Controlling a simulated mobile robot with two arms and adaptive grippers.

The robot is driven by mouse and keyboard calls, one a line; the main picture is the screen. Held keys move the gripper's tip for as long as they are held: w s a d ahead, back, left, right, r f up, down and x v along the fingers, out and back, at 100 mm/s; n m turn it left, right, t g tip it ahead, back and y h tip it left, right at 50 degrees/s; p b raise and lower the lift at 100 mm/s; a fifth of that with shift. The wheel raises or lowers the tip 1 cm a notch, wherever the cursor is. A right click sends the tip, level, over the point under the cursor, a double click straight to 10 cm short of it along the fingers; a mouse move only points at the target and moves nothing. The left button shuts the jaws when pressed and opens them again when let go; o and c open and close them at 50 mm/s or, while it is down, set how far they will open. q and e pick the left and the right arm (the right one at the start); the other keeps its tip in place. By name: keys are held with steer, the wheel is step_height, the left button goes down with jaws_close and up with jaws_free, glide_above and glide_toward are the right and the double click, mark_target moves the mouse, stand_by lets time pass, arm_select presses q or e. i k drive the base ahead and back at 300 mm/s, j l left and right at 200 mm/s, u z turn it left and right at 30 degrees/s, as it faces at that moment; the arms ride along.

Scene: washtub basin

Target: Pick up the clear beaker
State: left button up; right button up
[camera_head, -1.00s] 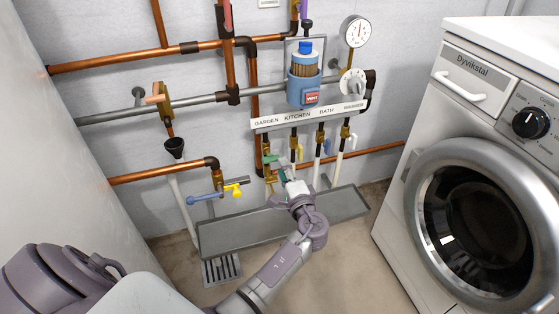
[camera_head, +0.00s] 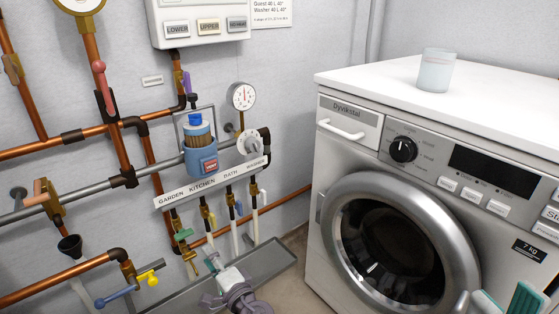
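The clear beaker (camera_head: 436,71) stands upright on the white top of the washing machine (camera_head: 345,78), near the upper right of the head view. It looks empty and nothing touches it. My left gripper (camera_head: 214,262) is at the bottom, left of centre, in front of the pipes, far below and left of the beaker. Its fingers are small and I cannot tell whether they are open. My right gripper (camera_head: 505,301) enters at the bottom right edge, in front of the washing machine and below the beaker. Its two green-padded fingers are apart with nothing between them.
Copper pipes with valves and a blue filter unit (camera_head: 201,157) line the wall at left. A label rail (camera_head: 213,183) and a grey trough (camera_head: 270,264) are below. The washer top around the beaker is clear. A white control box (camera_head: 198,20) hangs above.

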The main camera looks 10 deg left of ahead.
mark_target(438, 65)
steer(key=k+l, duration=0.2)
steer(key=l, duration=0.2)
steer(key=k+l, duration=0.45)
steer(key=l, duration=0.3)
